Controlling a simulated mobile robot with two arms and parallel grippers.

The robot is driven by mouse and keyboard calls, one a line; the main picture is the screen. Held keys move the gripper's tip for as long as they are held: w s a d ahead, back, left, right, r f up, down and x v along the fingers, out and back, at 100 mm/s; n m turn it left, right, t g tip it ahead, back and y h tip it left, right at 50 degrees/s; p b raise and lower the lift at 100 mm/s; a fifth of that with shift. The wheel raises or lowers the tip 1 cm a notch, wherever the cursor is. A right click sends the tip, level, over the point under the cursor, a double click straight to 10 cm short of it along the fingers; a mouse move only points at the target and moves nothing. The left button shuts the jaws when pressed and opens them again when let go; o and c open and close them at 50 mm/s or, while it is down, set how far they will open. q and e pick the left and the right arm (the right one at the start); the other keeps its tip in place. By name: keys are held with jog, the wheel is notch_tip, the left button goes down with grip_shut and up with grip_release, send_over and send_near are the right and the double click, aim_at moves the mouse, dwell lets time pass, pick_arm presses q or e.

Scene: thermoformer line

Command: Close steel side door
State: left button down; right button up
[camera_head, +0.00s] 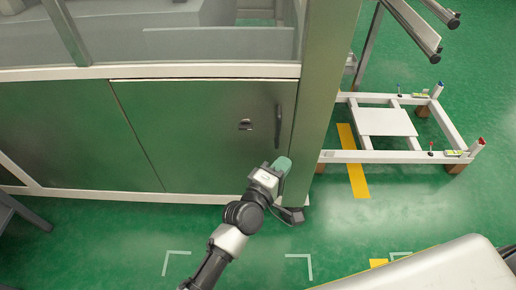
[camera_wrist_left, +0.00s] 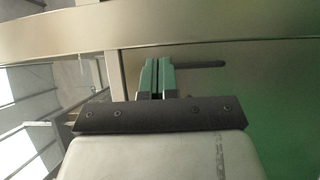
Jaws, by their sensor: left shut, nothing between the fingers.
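The steel side door (camera_head: 200,130) is the right panel of the machine's lower cabinet. It looks flush with the frame around it, with a thin dark line along its top edge; a small gap cannot be ruled out. A dark upright handle (camera_head: 278,126) sits near its right edge, and a small latch (camera_head: 246,125) is left of the handle. My left gripper (camera_head: 283,164) is just below the handle, near the door's lower right part. In the left wrist view its green fingers (camera_wrist_left: 157,77) are together and empty, with the dark handle (camera_wrist_left: 200,65) beyond them. Contact cannot be told.
A machine post (camera_head: 322,100) stands right of the door. A white low frame (camera_head: 390,128) on the floor is farther right, with a yellow floor strip (camera_head: 353,160) beside it. A grey piece (camera_head: 18,208) is at the left edge.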

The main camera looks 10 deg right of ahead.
pick_arm(q)
jog(key=s+d+p, duration=0.1)
jog(key=s+d, duration=0.1)
jog(key=s, duration=0.4)
jog(key=shift+d+p, duration=0.2)
jog(key=shift+p, duration=0.2)
jog(key=shift+f, duration=0.1)
